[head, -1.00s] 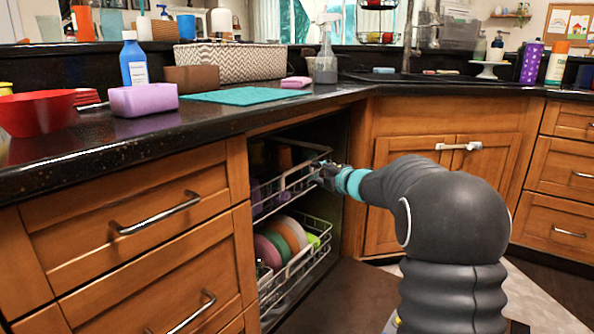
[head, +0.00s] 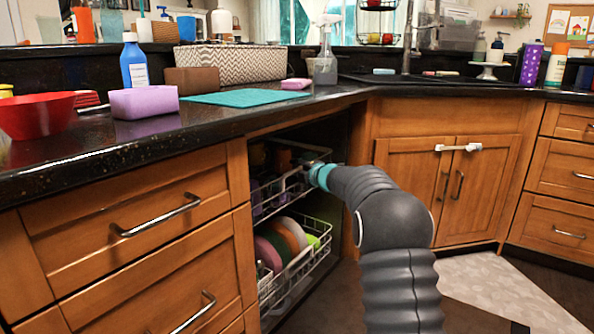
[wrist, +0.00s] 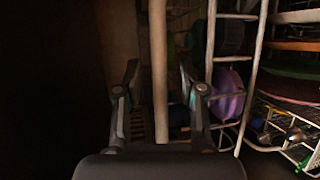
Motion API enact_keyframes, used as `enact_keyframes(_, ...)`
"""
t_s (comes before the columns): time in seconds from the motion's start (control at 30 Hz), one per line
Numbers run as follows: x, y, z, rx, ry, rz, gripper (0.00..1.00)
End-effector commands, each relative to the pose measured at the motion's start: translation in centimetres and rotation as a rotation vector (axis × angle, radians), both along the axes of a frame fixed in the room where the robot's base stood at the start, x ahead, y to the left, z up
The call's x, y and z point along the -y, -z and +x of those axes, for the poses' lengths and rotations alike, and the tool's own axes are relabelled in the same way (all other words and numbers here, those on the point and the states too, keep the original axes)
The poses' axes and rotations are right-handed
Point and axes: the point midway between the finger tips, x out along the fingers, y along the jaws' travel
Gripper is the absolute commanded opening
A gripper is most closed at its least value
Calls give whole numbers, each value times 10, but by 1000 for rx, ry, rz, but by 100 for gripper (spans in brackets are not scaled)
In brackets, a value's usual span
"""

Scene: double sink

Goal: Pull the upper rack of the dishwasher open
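The upper rack (head: 268,207) is a white wire rack inside the dark dishwasher opening, with purple and dark items in it. My gripper (head: 309,169) is at the front of this rack, and the fingers are small and partly hidden in the head view. In the wrist view my gripper (wrist: 158,95) is open, with one finger on each side of a pale rail (wrist: 158,50). The rail runs upright in that picture between the fingers, and gaps show on both sides. The rail looks like the front bar of the upper rack.
The lower rack (head: 298,268) holds several coloured plates below. Wooden drawers (head: 140,235) stand left of the opening, and a cabinet with a white lock (head: 458,148) stands to the right. The black counter (head: 210,118) overhangs above. The floor in front is clear.

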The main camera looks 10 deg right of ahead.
Motion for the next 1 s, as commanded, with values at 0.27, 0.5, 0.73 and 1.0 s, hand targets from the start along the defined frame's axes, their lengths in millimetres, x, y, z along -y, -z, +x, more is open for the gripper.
enact_keyframes(0.27,0,0,0,0,-1,0,12)
enact_keyframes(0.5,-1,0,0,0,-1,0,0)
enact_keyframes(0.73,3,0,-4,0,-2,0,0)
enact_keyframes(1.0,30,1,-29,-2,-6,0,0)
